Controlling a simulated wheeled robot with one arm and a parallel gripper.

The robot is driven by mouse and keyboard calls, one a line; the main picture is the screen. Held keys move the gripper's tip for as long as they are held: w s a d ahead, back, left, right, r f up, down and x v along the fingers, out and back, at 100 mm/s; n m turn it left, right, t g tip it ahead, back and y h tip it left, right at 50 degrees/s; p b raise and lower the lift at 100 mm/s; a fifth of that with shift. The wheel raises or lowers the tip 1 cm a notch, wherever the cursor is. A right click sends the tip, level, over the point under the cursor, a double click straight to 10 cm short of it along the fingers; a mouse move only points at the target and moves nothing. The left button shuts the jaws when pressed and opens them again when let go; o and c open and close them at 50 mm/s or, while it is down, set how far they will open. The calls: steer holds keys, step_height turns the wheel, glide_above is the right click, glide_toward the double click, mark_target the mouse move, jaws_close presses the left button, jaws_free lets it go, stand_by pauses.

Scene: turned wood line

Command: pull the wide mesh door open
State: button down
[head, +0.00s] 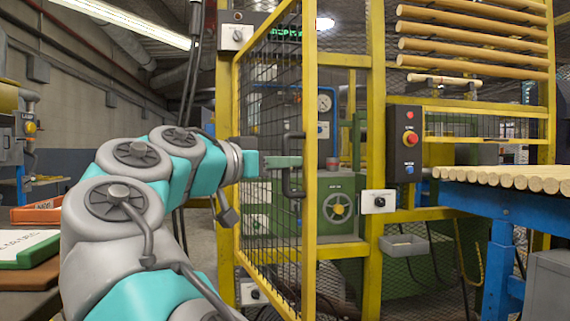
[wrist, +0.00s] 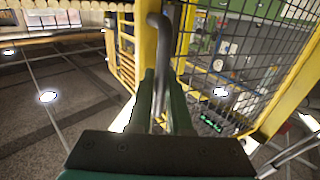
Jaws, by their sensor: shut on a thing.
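The wide mesh door (head: 270,100) is a dark wire panel in a yellow frame, left of centre in the head view. It stands ajar, its free right edge swung out towards me. Its dark bar handle (head: 286,178) is upright near that edge. My gripper (head: 285,162) is shut on the handle from the left. In the wrist view the grey handle (wrist: 158,24) rises between the green fingers of my gripper (wrist: 164,80), with the mesh door (wrist: 235,60) on the right. The lower part of the handle is partly hidden by the fingers.
Right of the doorway are a yellow post (head: 376,120), a control box with a red button (head: 409,139), and a blue bench (head: 490,205) bearing wooden rods. Boards lie at the far left.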

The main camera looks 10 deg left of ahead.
steer(key=shift+s+a, duration=0.1)
steer(key=shift+a, duration=0.2)
steer(key=c, duration=0.8)
jaws_free()
steer(key=shift+c, duration=0.2)
steer(key=v, duration=0.7)
steer(key=shift+s+p, duration=0.15)
steer(key=shift+p, duration=0.15)
steer(key=shift+a, duration=0.15)
steer(key=shift+c, duration=0.2)
